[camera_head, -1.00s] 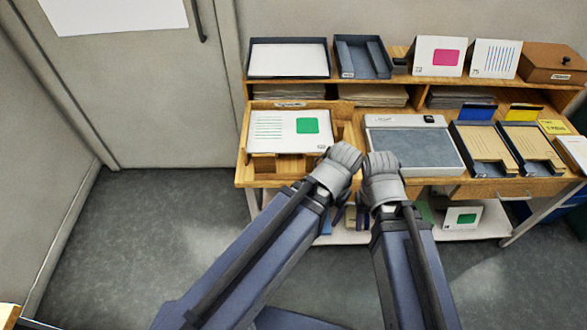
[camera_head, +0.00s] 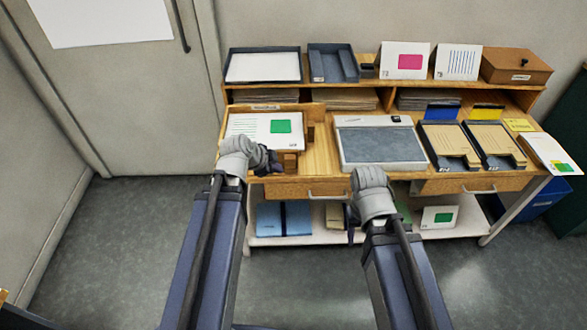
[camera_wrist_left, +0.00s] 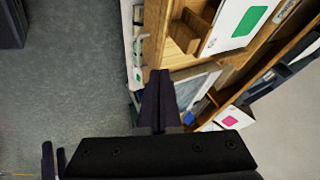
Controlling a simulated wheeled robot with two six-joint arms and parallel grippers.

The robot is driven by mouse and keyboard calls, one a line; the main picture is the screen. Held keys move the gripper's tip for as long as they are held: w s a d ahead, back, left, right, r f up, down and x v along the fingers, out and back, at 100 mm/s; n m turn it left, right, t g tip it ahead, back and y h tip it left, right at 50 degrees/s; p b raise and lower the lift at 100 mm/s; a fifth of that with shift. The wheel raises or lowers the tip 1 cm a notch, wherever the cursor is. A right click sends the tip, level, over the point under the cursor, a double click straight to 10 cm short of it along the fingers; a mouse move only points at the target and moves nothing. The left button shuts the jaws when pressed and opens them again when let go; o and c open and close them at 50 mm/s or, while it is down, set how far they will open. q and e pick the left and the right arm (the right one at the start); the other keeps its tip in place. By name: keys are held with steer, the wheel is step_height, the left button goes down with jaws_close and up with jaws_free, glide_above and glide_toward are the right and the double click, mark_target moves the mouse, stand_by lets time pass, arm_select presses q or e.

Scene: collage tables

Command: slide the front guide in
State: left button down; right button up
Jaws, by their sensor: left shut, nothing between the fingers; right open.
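A wooden jig (camera_head: 234,110) at the left of the desk holds a white sheet (camera_head: 247,127) with a green rectangle. A stepped wooden block (camera_head: 290,162), which looks like the front guide, stands at the sheet's front edge. In the left wrist view a wooden block (camera_wrist_left: 187,33) sits by the sheet (camera_wrist_left: 228,27). My left gripper (camera_head: 270,163) is shut and empty at the jig's front, close to the block; contact cannot be told. Its shut fingers show in the wrist view (camera_wrist_left: 160,98). My right gripper (camera_head: 351,232) is open, low before the desk front; its fingers are mostly hidden.
A grey flat device (camera_head: 382,145) is right of the jig, then two dark trays (camera_head: 433,128) with tan folders. A shelf behind holds trays, cards and a wooden box (camera_head: 515,66). A lower shelf (camera_head: 300,240) holds a blue folder (camera_head: 270,219).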

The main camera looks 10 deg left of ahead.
mark_target(288, 152)
arm_select(q)
steer(key=w+f+b, duration=0.2)
steer(key=w, duration=0.1)
steer(key=w+f+b, duration=0.3)
steer(key=w+d+f+b, duration=0.1)
steer(key=w+f+b, duration=0.2)
steer(key=shift+w+a, duration=0.1)
steer(key=shift+w, duration=0.15)
stand_by(0.3)
steer(key=w, duration=0.1)
steer(key=w+a, duration=0.1)
steer(key=w, duration=0.3)
steer(key=shift+w+a, duration=0.15)
steer(key=shift+a, duration=0.1)
steer(key=shift+r, duration=0.15)
